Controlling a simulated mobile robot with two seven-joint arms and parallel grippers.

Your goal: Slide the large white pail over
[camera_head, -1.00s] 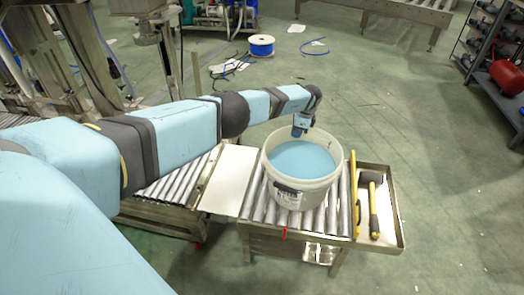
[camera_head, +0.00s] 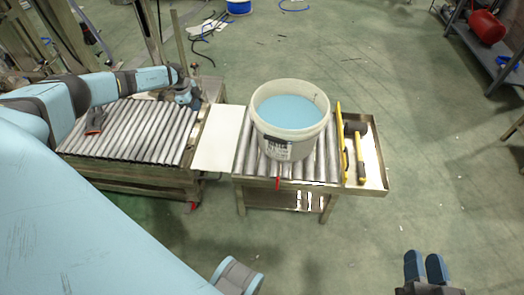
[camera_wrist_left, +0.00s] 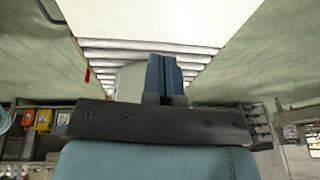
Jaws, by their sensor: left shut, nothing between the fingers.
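The large white pail (camera_head: 291,147) stands upright on the right roller stand (camera_head: 245,160), holding light blue liquid. A dark label shows on its near side. My left gripper (camera_head: 192,101) is left of the pail and clearly apart from it, over the right end of the left roller conveyor. It is shut and empty; its two blue fingers (camera_wrist_left: 165,76) lie together in the left wrist view. A pale shape partly hidden behind them there may be the pail. My right gripper (camera_head: 425,267) is at the bottom right, away from the pail; its finger gap is unclear.
A white plate (camera_head: 217,139) bridges the left roller conveyor (camera_head: 130,138) and the stand. A yellow bar (camera_head: 340,140) runs along the stand's right side. A metal side tray (camera_head: 375,158) holds a black-headed, yellow-handled hammer (camera_head: 359,150). Open floor lies to the right.

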